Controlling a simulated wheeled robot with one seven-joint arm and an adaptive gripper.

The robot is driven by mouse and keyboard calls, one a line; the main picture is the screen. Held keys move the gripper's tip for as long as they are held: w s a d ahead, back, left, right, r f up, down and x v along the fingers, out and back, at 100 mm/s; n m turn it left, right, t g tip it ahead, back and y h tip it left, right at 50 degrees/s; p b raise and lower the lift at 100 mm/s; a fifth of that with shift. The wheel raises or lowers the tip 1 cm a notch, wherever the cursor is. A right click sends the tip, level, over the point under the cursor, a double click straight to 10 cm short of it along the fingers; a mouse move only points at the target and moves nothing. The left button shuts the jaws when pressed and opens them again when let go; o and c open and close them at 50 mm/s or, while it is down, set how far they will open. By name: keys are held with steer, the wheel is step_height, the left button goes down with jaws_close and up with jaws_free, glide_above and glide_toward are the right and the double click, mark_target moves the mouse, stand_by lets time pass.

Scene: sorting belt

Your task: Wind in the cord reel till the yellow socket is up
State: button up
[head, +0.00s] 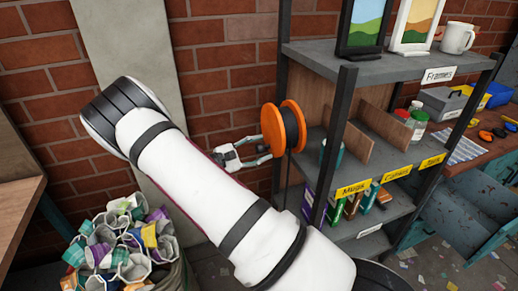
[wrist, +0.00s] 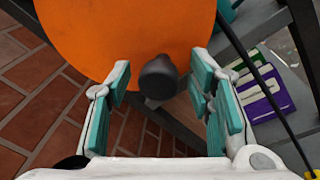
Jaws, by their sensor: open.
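The cord reel (head: 291,128) has orange discs and is fixed at the left side of the shelf unit. In the wrist view its orange face (wrist: 110,30) fills the top, with a dark crank knob (wrist: 158,77) sticking out towards me. My gripper (head: 266,152) is at the reel's left face. In the wrist view my gripper (wrist: 160,82) is open, its teal-padded fingers on either side of the knob with gaps showing. A black cord (wrist: 268,95) runs down at the right to a yellow piece (wrist: 313,174), probably the socket, cut off by the picture's corner.
The shelf unit (head: 345,95) stands right of the reel, with picture frames and a white mug (head: 457,38) on top. A brick wall (head: 225,75) is behind. A bin heaped with cups (head: 125,245) stands at lower left. A workbench (head: 480,165) is at far right.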

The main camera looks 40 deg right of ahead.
jaws_close()
steer(key=shift+s, duration=0.15)
